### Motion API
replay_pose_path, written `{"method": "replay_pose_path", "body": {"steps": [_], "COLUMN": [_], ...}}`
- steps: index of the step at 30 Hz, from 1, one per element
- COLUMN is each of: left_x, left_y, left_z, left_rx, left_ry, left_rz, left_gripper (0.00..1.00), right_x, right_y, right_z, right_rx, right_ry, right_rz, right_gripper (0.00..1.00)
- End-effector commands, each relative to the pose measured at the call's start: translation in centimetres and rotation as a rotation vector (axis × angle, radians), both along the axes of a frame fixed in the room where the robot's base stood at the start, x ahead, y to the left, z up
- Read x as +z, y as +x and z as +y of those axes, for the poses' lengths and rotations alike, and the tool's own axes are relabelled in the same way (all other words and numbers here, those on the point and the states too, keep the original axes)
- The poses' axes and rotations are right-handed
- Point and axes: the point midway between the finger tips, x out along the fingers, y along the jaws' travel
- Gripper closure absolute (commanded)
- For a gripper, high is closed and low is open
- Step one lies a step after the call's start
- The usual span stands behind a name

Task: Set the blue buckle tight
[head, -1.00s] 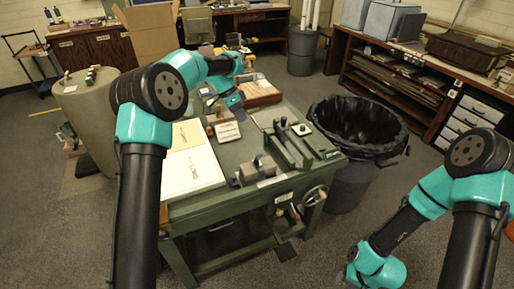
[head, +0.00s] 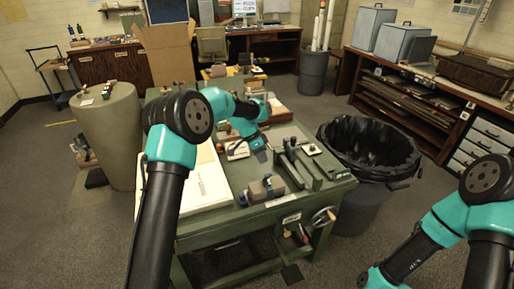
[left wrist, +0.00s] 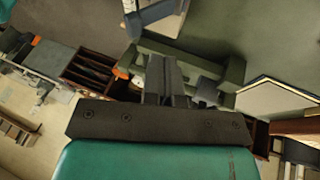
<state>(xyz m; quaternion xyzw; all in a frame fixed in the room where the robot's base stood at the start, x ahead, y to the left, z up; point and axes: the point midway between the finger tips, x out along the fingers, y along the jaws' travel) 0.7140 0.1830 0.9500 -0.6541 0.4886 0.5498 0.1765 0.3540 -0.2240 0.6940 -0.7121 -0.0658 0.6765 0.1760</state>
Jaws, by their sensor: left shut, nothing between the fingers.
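A small blue part (head: 242,200), which may be the blue buckle, shows at the left side of a grey-brown block (head: 266,188) on the front of the green table. It is too small to tell whether it is tight or loose. My left gripper (head: 259,144) points down over the middle of the table, behind and apart from the block. In the left wrist view its dark fingers (left wrist: 166,78) are together with nothing between them. A grey-blue bar (left wrist: 152,14) lies beyond the fingertips there; I cannot tell what it belongs to. My right gripper is out of view.
On the green table (head: 222,235) stand a white-fronted box (head: 237,150), a dark-railed fixture (head: 299,163) and a large pale sheet or tray (head: 208,186). A black-lined bin (head: 368,150) stands at the table's right. A handwheel (head: 323,217) sticks out at the front right.

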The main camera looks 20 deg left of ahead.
Motion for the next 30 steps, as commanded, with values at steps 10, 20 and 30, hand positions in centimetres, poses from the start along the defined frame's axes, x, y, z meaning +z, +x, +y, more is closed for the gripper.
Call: {"method": "replay_pose_path", "body": {"steps": [10, 20, 30], "left_x": [-2.0, -2.1, -2.1], "left_y": [-2.5, -2.7, -2.6], "left_z": [-1.8, -1.8, -3.4], "left_rx": [-0.001, 0.0, -0.022], "left_ry": [0.0, 0.0, 0.015], "left_rz": [0.001, 0.0, -0.02], "left_gripper": [1.0, 1.0, 1.0], "right_x": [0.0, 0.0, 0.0], "right_y": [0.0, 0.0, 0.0], "right_z": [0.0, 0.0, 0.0], "right_rx": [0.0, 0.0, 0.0], "right_ry": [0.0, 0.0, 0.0], "right_rz": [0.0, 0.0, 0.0], "right_gripper": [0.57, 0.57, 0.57]}}
